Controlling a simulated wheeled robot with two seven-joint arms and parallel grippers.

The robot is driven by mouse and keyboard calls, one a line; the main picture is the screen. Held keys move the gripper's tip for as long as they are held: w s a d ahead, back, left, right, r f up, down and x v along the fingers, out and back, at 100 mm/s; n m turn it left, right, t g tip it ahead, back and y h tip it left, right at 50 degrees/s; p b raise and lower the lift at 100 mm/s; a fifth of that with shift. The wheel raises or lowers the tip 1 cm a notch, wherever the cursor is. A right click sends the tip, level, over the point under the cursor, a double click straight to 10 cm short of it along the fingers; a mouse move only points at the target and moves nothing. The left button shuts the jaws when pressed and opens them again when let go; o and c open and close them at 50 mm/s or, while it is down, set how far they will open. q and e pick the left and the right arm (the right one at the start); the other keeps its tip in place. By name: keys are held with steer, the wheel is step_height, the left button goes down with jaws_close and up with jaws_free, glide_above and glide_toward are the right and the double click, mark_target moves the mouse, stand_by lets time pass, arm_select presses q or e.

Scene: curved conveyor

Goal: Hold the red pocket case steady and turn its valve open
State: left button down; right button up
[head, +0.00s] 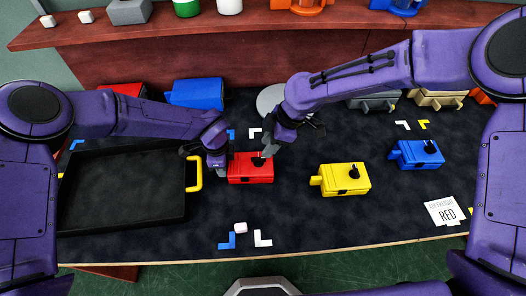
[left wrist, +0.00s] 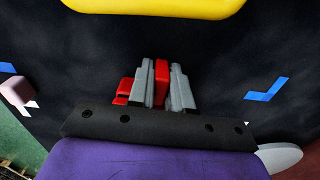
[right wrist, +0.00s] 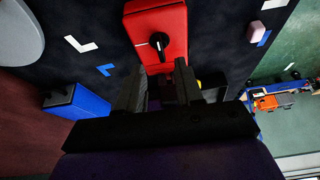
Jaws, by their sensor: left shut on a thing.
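The red pocket case (head: 250,170) lies on the dark mat near the middle. My left gripper (head: 222,168) is at its left end; in the left wrist view its fingers (left wrist: 162,90) are shut on a red part (left wrist: 162,76) of the case. The black valve knob (head: 258,161) is on top of the case; it also shows in the right wrist view (right wrist: 159,42), with a white mark on it. My right gripper (head: 270,149) is just above the case beside the knob. In the right wrist view its fingers (right wrist: 158,80) are apart, with the knob beyond their tips.
A yellow case (head: 345,179) and a blue case (head: 418,155), each with a black knob, lie to the right. A black tray (head: 120,195) with a yellow handle (head: 194,174) is at left. A card (head: 446,211) reads RED. A small pink cube (head: 240,227) lies in front.

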steer(key=v, duration=0.6)
steer(key=shift+r, duration=0.3)
steer(key=shift+d, duration=0.1)
arm_select(q)
steer(key=c, duration=1)
jaws_free()
steer(key=shift+o, duration=0.2)
